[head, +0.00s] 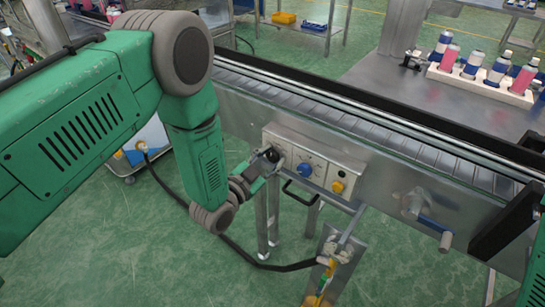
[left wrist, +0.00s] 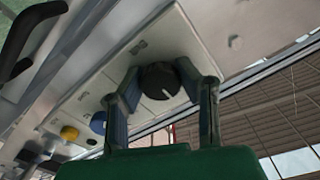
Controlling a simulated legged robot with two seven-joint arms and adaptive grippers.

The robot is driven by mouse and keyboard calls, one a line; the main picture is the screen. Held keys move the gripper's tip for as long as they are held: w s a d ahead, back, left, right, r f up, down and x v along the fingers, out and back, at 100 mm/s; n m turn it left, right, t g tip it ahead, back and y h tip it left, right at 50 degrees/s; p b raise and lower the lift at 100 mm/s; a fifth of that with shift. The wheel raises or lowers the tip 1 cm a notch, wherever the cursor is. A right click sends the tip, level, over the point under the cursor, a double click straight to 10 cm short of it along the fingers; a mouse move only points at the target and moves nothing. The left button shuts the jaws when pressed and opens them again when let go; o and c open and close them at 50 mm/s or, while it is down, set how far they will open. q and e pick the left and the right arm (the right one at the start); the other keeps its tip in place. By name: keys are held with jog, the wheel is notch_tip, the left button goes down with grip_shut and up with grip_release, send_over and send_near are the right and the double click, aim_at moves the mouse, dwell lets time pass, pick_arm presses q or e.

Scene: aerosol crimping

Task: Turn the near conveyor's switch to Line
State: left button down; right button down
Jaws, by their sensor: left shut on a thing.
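The near conveyor's control box (head: 320,172) is a pale panel on the conveyor's side. It carries a black rotary switch, a blue knob (head: 305,170) and a yellow knob (head: 337,187). My left gripper (head: 268,160) is at the panel's left end, shut on the black switch. In the left wrist view the black switch (left wrist: 158,81) sits between the two fingers of my left gripper (left wrist: 163,88). A white mark on its face points to the lower right in that view. The labels on the panel are too small to read. My right gripper is out of view.
The conveyor (head: 340,115) runs from upper left to lower right behind the panel. A black handle (head: 300,193) sticks out below the panel. A rack of bottles (head: 480,82) stands on the bench at the upper right.

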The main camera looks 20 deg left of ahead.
pick_arm(q)
jog(key=shift+s+f, duration=0.15)
jog(key=shift+f, duration=0.05)
jog(key=c, duration=1.1)
grip_release()
jog(key=shift+c, duration=0.2)
jog(key=shift+s+r, duration=0.1)
jog(key=shift+r, duration=0.1)
jog(key=v, duration=1.2)
jog(key=shift+f, duration=0.1)
